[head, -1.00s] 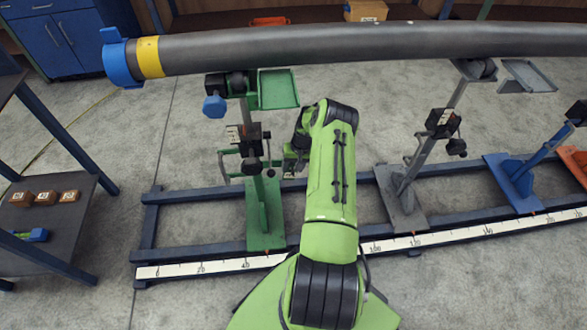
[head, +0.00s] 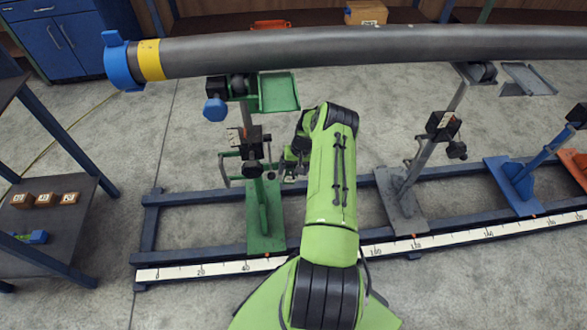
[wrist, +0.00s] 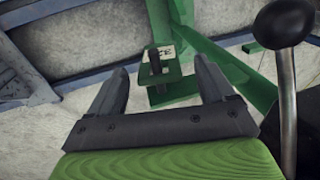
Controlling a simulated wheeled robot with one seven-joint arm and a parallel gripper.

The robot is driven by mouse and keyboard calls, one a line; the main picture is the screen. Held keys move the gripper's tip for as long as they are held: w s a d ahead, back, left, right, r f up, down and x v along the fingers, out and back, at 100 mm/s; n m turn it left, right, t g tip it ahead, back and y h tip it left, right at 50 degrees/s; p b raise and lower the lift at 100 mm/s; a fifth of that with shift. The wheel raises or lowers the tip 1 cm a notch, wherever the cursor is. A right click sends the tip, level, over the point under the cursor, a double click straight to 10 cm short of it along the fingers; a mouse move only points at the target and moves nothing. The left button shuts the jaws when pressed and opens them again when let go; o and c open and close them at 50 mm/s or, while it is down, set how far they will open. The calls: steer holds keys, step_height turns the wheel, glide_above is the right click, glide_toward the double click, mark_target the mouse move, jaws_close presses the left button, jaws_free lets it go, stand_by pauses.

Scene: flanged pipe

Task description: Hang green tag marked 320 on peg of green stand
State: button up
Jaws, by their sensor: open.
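The green stand (head: 265,215) stands upright on the rail under the left part of the pipe. My gripper (head: 290,168) is just right of its post, partly hidden by my arm. In the wrist view my gripper (wrist: 160,66) is open, with a finger on each side of a small green plate (wrist: 172,88) and a dark upright peg (wrist: 154,62). A pale label (wrist: 166,51) with dark figures, partly hidden by the peg, shows behind it; I cannot read the full number. I cannot tell whether this is the tag hung on the peg. The fingers look apart from it.
A dark ball-ended lever (wrist: 285,25) is close on the right in the wrist view. The grey pipe (head: 350,47) runs overhead. A grey stand (head: 400,195) and a blue stand (head: 515,185) stand to the right. A side shelf (head: 75,215) with several small blocks is at left.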

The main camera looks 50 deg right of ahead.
steer(key=p+v, duration=0.5)
steer(key=v, duration=1)
steer(key=shift+r, duration=0.35)
steer(key=shift+s, duration=0.1)
